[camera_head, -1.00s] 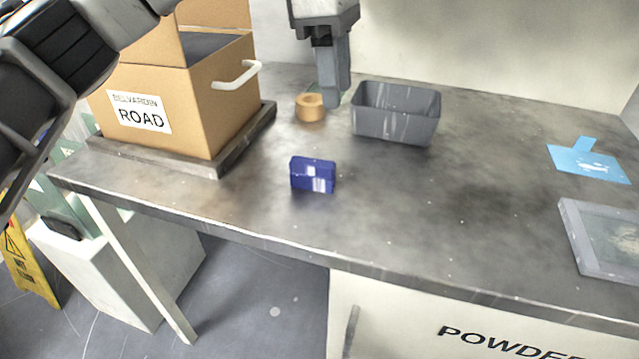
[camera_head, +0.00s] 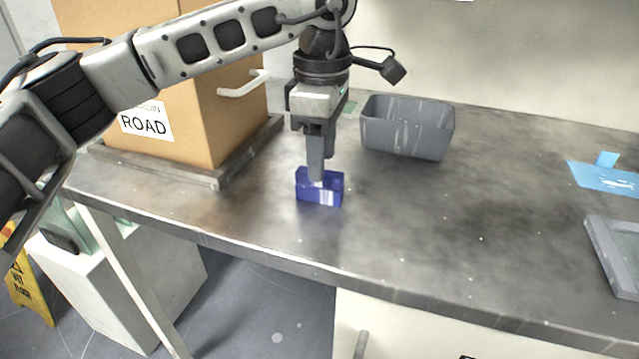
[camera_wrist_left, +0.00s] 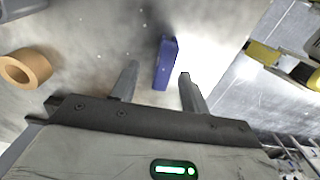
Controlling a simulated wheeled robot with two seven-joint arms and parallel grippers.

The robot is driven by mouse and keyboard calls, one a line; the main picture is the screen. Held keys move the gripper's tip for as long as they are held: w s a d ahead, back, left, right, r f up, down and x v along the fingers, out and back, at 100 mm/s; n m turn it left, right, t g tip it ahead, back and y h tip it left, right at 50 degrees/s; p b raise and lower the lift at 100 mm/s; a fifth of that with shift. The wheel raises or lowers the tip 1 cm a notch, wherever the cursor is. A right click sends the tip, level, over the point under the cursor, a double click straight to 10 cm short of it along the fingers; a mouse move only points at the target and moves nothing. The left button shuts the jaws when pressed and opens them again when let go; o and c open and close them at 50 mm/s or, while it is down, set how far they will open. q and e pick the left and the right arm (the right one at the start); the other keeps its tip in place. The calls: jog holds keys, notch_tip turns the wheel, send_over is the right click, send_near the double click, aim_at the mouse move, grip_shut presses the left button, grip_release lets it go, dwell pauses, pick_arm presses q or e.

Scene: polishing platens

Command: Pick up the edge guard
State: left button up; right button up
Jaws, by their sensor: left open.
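A small dark blue block (camera_head: 327,194), which I take to be the edge guard, sits on the grey bench near its front edge. It also shows in the left wrist view (camera_wrist_left: 167,60), narrow side toward me. My left gripper (camera_head: 317,174) points down right at the block and hides part of its top. In the left wrist view my left gripper (camera_wrist_left: 158,71) is open, with the block lying ahead in the gap between the fingertips. I cannot tell whether a finger touches it. My right gripper is not in view.
A cardboard box (camera_head: 190,105) stands on a dark slab at left. A grey bin (camera_head: 408,128) is behind the block to the right. A tape roll (camera_wrist_left: 25,68) shows in the left wrist view. A blue card (camera_head: 603,178) and grey tray (camera_head: 612,255) lie at right. The bench between is clear.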

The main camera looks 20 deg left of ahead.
aim_at(319, 186)
pick_arm(q)
jog(key=f, duration=0.4)
jog(key=shift+s+a+f, duration=0.1)
jog(key=shift+s+f, duration=0.25)
jog(key=shift+f, duration=0.05)
grip_shut()
jog(key=shift+r, duration=0.2)
